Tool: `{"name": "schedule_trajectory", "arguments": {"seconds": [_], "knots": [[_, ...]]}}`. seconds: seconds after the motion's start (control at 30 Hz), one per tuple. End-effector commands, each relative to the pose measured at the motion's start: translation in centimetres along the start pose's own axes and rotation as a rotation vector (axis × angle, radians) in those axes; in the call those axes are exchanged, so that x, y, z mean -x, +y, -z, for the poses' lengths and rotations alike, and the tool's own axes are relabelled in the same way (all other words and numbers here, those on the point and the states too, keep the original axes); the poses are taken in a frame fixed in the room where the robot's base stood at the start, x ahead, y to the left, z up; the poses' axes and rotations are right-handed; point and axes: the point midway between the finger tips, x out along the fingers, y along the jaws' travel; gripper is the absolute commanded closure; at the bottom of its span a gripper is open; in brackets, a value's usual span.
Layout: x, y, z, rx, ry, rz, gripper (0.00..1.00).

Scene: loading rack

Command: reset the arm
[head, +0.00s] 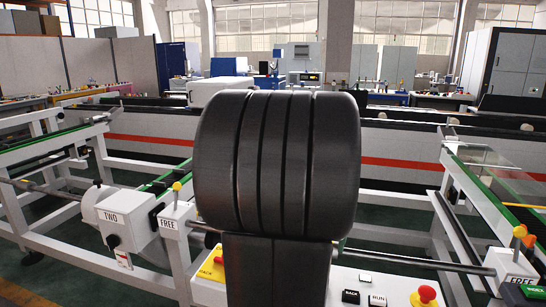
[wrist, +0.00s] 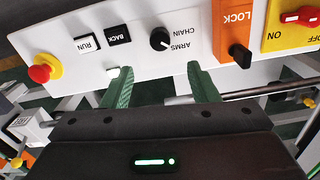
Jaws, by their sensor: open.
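My gripper (wrist: 160,72) is open and empty, with its two green fingers apart in the wrist view. Its fingertips point toward the white control panel (wrist: 70,20), which appears upside down there. A black knob (wrist: 160,39) marked ARMS and CHAIN shows beyond the gap between the fingers. My dark, ribbed arm fills the middle of the head view and hides the gripper and much of the panel (head: 395,284).
The panel carries a red stop button (head: 427,293), a BACK button (head: 351,296), a RUN button (head: 377,300), an orange LOCK plate (wrist: 232,20) and a red switch (wrist: 300,17). White rack frames (head: 60,240) stand around it. A yellow-knobbed lever (head: 177,188) rises at left.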

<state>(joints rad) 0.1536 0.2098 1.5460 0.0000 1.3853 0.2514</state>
Motion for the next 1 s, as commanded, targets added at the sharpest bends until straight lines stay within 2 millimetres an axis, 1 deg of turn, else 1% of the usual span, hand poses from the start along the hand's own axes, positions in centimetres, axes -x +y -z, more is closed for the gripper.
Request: {"name": "schedule_trajectory", "arguments": {"seconds": [0.03,0.1,0.2,0.8,0.83,1.0], "knots": [[1.2,0.0,0.1,0.0,0.005,0.001,0.46],[2.6,0.0,0.1,0.0,0.005,0.001,0.46],[0.1,0.0,-0.1,0.0,-0.006,-0.001,0.46],[-11.9,0.0,-0.2,0.001,-0.007,-0.002,0.46],[-11.6,0.0,-0.1,0.032,-0.001,0.0,0.46],[-11.5,0.0,0.0,0.171,0.0,0.0,0.46]]}}
